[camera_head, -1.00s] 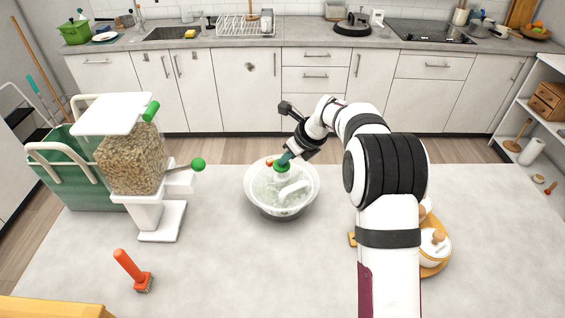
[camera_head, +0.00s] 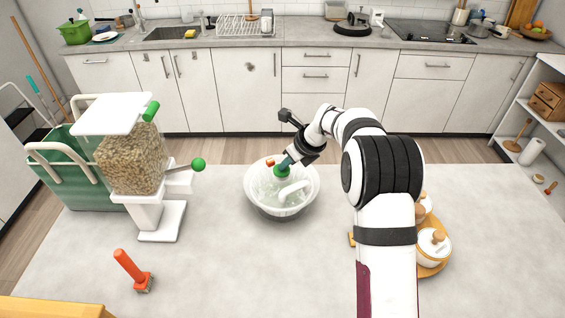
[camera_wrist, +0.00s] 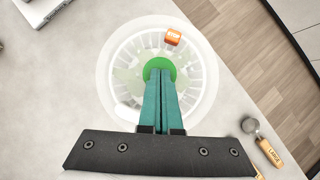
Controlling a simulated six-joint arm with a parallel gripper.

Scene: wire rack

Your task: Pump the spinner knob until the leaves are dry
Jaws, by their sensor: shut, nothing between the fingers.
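The salad spinner (camera_head: 262,200) is a clear round bowl with a see-through lid on the counter, and pale green leaves show dimly inside. Its green knob (camera_head: 282,171) is at the middle of the lid; in the wrist view the knob (camera_wrist: 152,66) shows as a green disc under the fingertips. An orange stop button (camera_wrist: 173,37) sits near the lid's edge. My gripper (camera_wrist: 159,72) is shut with its teal fingers together, over the knob and holding nothing. The fingers hide part of the knob, and I cannot tell whether they touch it.
A grain dispenser (camera_head: 130,160) with a green-knobbed lever stands left of the spinner. An orange brush (camera_head: 132,270) lies front left. A wooden tray with white lidded pots (camera_head: 433,247) is at right. A wooden-handled scoop (camera_wrist: 268,150) lies near the spinner. The front middle counter is clear.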

